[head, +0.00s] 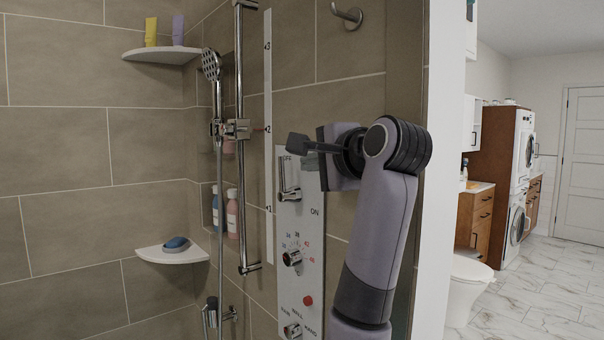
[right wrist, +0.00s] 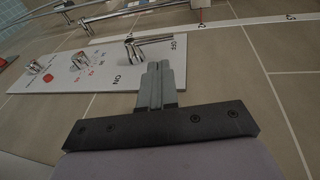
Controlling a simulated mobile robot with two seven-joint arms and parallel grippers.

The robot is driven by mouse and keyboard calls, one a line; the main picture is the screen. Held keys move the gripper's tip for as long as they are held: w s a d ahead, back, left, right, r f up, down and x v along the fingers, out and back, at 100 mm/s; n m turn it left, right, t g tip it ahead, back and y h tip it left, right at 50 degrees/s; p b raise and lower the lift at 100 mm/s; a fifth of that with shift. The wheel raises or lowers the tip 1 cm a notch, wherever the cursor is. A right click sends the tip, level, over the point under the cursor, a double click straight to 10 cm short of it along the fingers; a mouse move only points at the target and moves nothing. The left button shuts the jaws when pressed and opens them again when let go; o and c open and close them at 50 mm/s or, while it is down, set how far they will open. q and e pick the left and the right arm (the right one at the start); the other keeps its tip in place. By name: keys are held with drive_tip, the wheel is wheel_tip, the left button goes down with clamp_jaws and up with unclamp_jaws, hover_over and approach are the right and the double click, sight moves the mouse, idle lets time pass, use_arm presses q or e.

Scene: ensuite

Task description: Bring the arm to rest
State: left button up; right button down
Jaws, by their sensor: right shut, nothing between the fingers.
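My right arm (head: 377,245) rises from the bottom of the head view, right of the shower panel. My right gripper (head: 300,144) points left in front of the top of the white shower control panel (head: 313,225). In the right wrist view, my right gripper (right wrist: 157,75) is shut with its fingers together and empty. The fingertips appear near the chrome lever (right wrist: 150,42) beside the ON and OFF marks; I cannot tell whether they touch it. The lever also shows in the head view (head: 288,185). My left gripper is not in view.
A chrome shower rail (head: 240,190) with a hand shower (head: 212,66) stands left of the panel. A corner shelf (head: 172,254) holds a blue item. A hook (head: 347,15) is above. A white wall edge (head: 437,170) stands right of my arm; open floor (head: 550,290) lies beyond.

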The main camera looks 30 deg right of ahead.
drive_tip(key=shift+r+v, duration=0.2)
drive_tip(key=shift+v, duration=0.85)
drive_tip(key=shift+r+v, duration=0.15)
drive_tip(key=shift+v, duration=0.9)
drive_tip(key=shift+w+f, duration=0.1)
